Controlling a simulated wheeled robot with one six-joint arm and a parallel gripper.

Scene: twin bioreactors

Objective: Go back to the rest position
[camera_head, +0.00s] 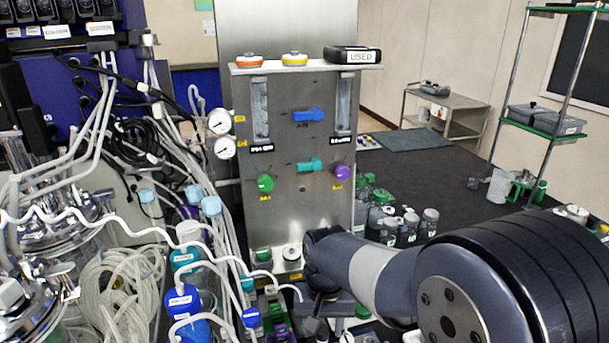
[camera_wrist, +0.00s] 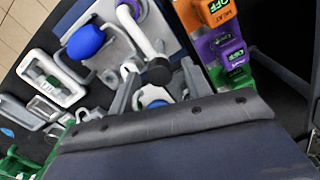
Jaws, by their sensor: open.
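My gripper (camera_wrist: 160,82) is open in the wrist view, with its two grey fingers spread apart. A white pipe piece with a black end (camera_wrist: 158,70) shows between and beyond the fingers; I cannot tell whether they touch it. A blue knob (camera_wrist: 86,41) is to the left of the fingers. In the head view my arm reaches in from the lower right, its gripper end (camera_head: 318,300) low in front of the steel panel (camera_head: 285,215). The fingers are small and partly hidden there.
Orange, purple and green labelled blocks (camera_wrist: 228,48) stand close right of the fingers. White tubing (camera_head: 130,275) and blue-capped bottles (camera_head: 182,300) crowd the left. Several grey jars (camera_head: 410,225) stand behind my arm. The dark floor (camera_head: 450,170) behind is mostly open.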

